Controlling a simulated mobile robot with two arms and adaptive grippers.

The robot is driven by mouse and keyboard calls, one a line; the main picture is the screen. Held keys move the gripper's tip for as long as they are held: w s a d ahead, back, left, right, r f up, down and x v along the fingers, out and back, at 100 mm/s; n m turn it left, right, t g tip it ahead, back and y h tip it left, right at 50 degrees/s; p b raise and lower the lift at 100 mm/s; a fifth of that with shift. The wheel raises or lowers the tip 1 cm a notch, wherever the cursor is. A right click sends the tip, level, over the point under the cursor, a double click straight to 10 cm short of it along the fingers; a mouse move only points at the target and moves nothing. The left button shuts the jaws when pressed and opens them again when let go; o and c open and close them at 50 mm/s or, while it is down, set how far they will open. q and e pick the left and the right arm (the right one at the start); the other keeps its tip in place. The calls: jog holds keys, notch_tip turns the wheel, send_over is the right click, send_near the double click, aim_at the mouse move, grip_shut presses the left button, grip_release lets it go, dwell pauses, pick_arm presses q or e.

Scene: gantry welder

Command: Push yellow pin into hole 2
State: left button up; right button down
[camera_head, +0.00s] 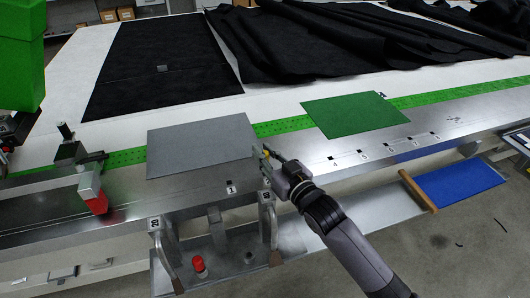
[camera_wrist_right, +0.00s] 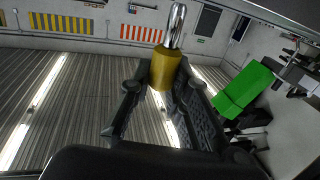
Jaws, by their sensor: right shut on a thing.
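My right gripper (camera_head: 266,158) is over the front metal edge of the table, just right of the grey plate. In the right wrist view its fingers (camera_wrist_right: 165,100) are shut on the yellow pin (camera_wrist_right: 165,70), which has a yellow body and a shiny metal end pointing away from the fingers. In the head view only a small bit of the yellow pin (camera_head: 267,153) shows at the fingertips. The numbered metal strip (camera_head: 310,172) has a mark 1 left of the gripper and marks 4 and up to its right. Hole 2 cannot be made out; the gripper covers that area. My left gripper is not in view.
A grey plate (camera_head: 200,148) and a green plate (camera_head: 352,114) lie on the table. Below the front edge, a lower shelf bears a red pin (camera_head: 199,265) and upright metal handles (camera_head: 267,220). A red-tipped clamp (camera_head: 92,192) stands left. Black fabric (camera_head: 160,65) lies behind.

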jog(key=shift+f+b, duration=1)
jog(key=shift+f, duration=0.85)
jog(key=c, duration=1.4)
grip_release()
jog(key=shift+r, duration=0.1)
